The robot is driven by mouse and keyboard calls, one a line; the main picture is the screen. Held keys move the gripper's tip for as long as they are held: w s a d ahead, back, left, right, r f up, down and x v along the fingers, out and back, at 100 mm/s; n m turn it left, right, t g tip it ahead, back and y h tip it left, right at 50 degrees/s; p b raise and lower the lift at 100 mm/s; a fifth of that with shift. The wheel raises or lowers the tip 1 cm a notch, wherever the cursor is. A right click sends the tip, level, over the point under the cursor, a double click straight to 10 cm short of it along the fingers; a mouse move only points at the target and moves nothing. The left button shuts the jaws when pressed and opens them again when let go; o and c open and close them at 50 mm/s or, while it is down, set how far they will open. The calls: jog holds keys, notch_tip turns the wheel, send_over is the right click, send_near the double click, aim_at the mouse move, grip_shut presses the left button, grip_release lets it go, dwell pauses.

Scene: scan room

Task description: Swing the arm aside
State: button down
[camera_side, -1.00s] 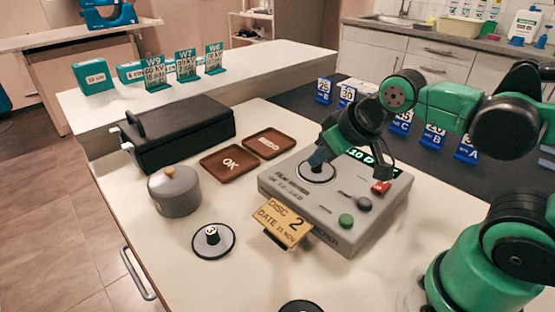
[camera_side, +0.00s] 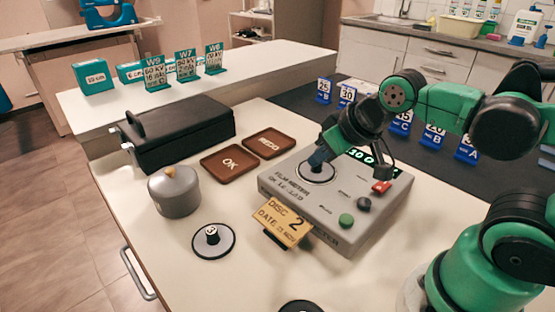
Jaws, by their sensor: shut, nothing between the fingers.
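My green and black arm reaches in from the right over the grey meter box (camera_side: 300,206). My gripper (camera_side: 316,164) points down at the round plate (camera_side: 318,173) on top of the box. Its fingertips are shut with nothing seen between them. I cannot tell whether they touch the plate. The meter's green-lit display (camera_side: 366,157) is partly hidden behind my gripper.
A yellow disc card (camera_side: 282,223) stands at the meter's front. A grey lidded pot (camera_side: 174,191), a black disc marked 3 (camera_side: 213,239), OK tray (camera_side: 229,164), REDO tray (camera_side: 269,143) and black case (camera_side: 180,135) lie left. Blue number cards (camera_side: 432,136) stand behind my arm.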

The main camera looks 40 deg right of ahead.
jog(key=shift+d, duration=0.1)
jog(key=s+d+r+m, duration=0.1)
jog(key=d+m, duration=0.3)
jog(key=d, duration=0.4)
jog(key=s+d+r+m, duration=0.2)
jog(key=d+m, duration=0.3)
jog(key=d, duration=0.3)
jog(key=shift+s+r+m, duration=0.25)
jog(key=shift+r+m, duration=0.05)
jog(key=shift+r, duration=0.2)
jog(key=shift+w+f, duration=0.1)
jog(key=shift+f, duration=0.05)
jog(key=x, duration=0.9)
jog(key=shift+w+d+f, duration=0.1)
jog(key=shift+w+d, duration=0.05)
jog(key=w+a, duration=0.1)
jog(key=w, duration=0.1)
jog(key=shift+w+a+f, duration=0.2)
jog(key=shift+w+a, duration=0.15)
jog(key=shift+a, duration=0.05)
jog(key=shift+w+a, duration=0.25)
jog(key=shift+w, duration=0.1)
jog(key=shift+a+h, duration=0.1)
jog(key=shift+h, duration=0.2)
